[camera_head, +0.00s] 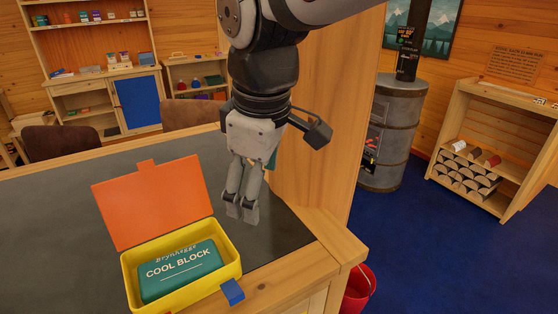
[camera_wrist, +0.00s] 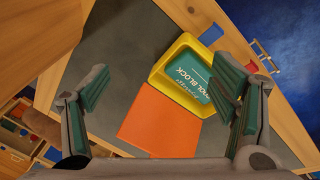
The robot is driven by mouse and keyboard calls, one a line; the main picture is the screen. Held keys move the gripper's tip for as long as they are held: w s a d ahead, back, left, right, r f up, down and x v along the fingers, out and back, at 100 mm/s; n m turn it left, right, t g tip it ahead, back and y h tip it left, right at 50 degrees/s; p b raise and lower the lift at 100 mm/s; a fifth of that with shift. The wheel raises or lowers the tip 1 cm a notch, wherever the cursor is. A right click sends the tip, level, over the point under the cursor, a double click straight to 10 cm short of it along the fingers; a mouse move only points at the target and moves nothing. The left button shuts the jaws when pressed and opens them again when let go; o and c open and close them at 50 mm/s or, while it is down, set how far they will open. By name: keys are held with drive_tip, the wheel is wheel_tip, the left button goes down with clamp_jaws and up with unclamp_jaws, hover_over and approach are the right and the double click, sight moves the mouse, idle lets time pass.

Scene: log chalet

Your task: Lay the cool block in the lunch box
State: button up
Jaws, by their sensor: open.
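The teal cool block (camera_head: 178,271), with white lettering, lies inside the yellow lunch box (camera_head: 234,268). The box stands on the dark table top near its front corner, with its orange lid (camera_head: 152,205) swung open at the back. In the wrist view the cool block (camera_wrist: 199,80) lies in the yellow box (camera_wrist: 158,74), partly hidden by a gripper finger, with the orange lid (camera_wrist: 160,126) nearer. My gripper (camera_head: 240,212) is above and to the right of the box, apart from the block. In the wrist view my gripper (camera_wrist: 165,95) has its fingers wide apart and empty.
A blue latch (camera_head: 232,292) sticks out at the box's front right. The dark table top (camera_head: 50,225) is clear to the left. A wooden post (camera_head: 320,130) rises behind my gripper. Chairs (camera_head: 60,147) stand behind the table, and a red bucket (camera_head: 357,290) is on the floor.

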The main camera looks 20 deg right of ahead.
drive_tip(key=s+d+m+t, duration=0.3)
drive_tip(key=s+d+m, duration=0.7)
drive_tip(key=d+m, duration=0.1)
drive_tip(key=shift+d+f, duration=0.25)
drive_tip(key=shift+d, duration=0.05)
